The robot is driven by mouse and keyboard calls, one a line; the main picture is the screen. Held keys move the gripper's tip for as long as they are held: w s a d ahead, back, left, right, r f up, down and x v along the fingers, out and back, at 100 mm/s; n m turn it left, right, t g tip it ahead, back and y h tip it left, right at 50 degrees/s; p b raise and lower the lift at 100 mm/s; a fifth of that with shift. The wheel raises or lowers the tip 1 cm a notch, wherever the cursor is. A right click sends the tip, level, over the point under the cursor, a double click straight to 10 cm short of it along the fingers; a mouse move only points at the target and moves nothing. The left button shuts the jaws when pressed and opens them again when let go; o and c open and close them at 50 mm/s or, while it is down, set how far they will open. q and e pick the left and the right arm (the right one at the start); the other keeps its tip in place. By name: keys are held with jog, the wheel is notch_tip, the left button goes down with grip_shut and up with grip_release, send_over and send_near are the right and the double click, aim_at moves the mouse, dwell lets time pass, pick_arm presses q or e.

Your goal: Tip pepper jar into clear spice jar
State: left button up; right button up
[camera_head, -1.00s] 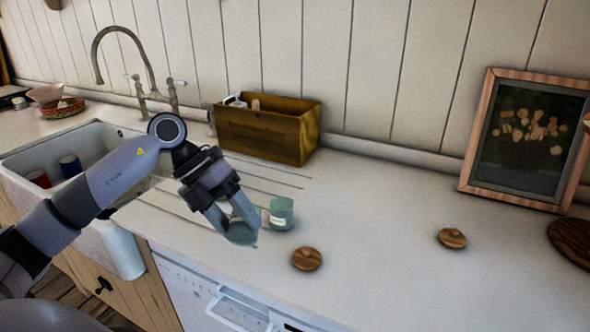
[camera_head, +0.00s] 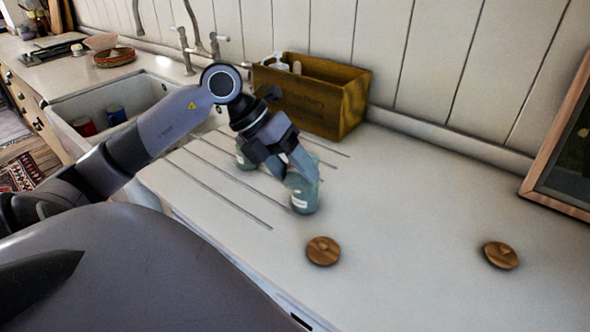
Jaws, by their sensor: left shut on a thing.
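My left gripper (camera_head: 303,178) is shut on a greenish glass jar (camera_head: 304,198) with a pale label, near the middle of the counter. This jar looks nearly upright and at or close to the counter top; its upper part is hidden by the fingers. A second greenish jar (camera_head: 244,162) stands to the left and farther back on the grooved drainer, partly hidden by my gripper and wrist. I cannot tell which jar is the pepper jar, nor see their contents. My right gripper is not in view.
Two round wooden lids lie on the counter, one (camera_head: 323,251) in front of the held jar and one (camera_head: 500,255) farther right. A wooden box (camera_head: 325,105) stands behind. The sink (camera_head: 75,105) is at left, a picture frame (camera_head: 562,145) at right. The counter between is clear.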

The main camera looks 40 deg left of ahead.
pick_arm(q)
jog(key=t+b, duration=0.1)
jog(key=b, duration=0.2)
jog(key=f+m+t+y+b, duration=0.1)
jog(key=t+b, duration=0.1)
jog(key=b, duration=0.1)
jog(key=m+t+y+b, duration=0.1)
jog(key=b, duration=0.2)
jog(key=shift+s+f+t, duration=0.1)
jog(key=shift+f+t, duration=0.1)
jog(key=shift+t, duration=0.2)
jog(key=t+b, duration=0.1)
jog(key=b, duration=0.3)
jog(key=shift+f+m+y, duration=0.25)
jog(key=shift+m+y, duration=0.05)
jog(key=shift+w+t+b, duration=0.2)
jog(key=shift+t+b, duration=0.3)
jog(key=shift+b, duration=0.65)
jog(key=shift+m+t+b, duration=0.4)
jog(key=shift+t+b, duration=0.1)
jog(key=shift+b, duration=0.35)
jog(key=shift+r, duration=0.1)
notch_tip(320, 180, up, 4)
jog(key=p, duration=0.3)
jog(key=shift+r, duration=0.15)
